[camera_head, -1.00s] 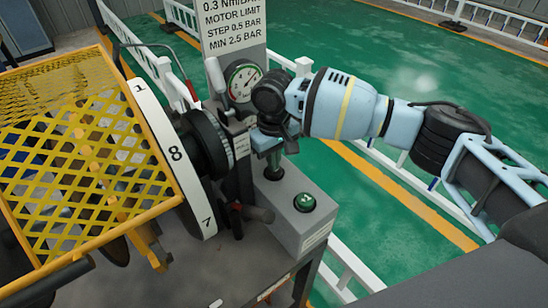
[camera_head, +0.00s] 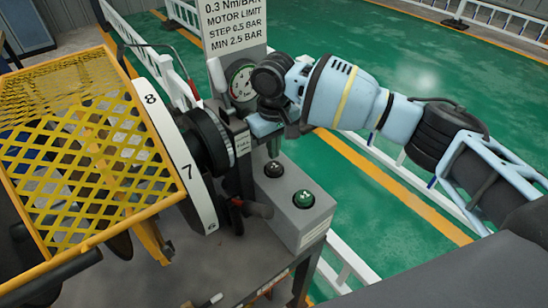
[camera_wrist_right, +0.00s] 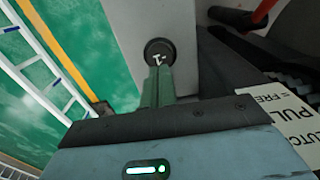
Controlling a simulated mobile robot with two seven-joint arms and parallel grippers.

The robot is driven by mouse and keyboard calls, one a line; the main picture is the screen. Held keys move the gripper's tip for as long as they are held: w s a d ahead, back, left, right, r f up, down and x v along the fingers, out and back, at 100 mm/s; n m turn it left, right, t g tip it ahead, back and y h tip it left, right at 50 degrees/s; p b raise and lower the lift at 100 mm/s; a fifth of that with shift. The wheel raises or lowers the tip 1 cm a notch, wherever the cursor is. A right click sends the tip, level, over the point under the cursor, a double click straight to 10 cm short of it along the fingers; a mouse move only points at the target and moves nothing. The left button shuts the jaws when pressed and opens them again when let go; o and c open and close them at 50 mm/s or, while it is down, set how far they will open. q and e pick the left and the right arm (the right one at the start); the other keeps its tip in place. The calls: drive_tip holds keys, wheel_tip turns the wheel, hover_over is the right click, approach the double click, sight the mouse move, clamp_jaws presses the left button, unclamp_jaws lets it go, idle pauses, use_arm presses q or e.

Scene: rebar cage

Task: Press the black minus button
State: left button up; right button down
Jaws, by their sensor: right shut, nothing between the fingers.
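The black button (camera_head: 274,169) sits on top of a grey control box, at its far end. Its white mark is too small to read in the head view. In the right wrist view the black button (camera_wrist_right: 160,46) shows just beyond the fingertips. My right gripper (camera_head: 272,150) points down above the button, apart from it, shut and empty. Its closed fingers (camera_wrist_right: 157,72) show in the wrist view. A green button (camera_head: 303,199) is on the same box, nearer to me. My left gripper is out of view.
A pressure gauge (camera_head: 241,85), partly hidden by my right wrist, stands under a white limit sign (camera_head: 232,25). A numbered wheel (camera_head: 178,155) and yellow mesh guard (camera_head: 90,150) are at left. A lever (camera_head: 258,210) is close beside the box (camera_head: 310,221).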

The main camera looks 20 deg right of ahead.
sight(274, 166)
drive_tip(key=shift+r, duration=1.6)
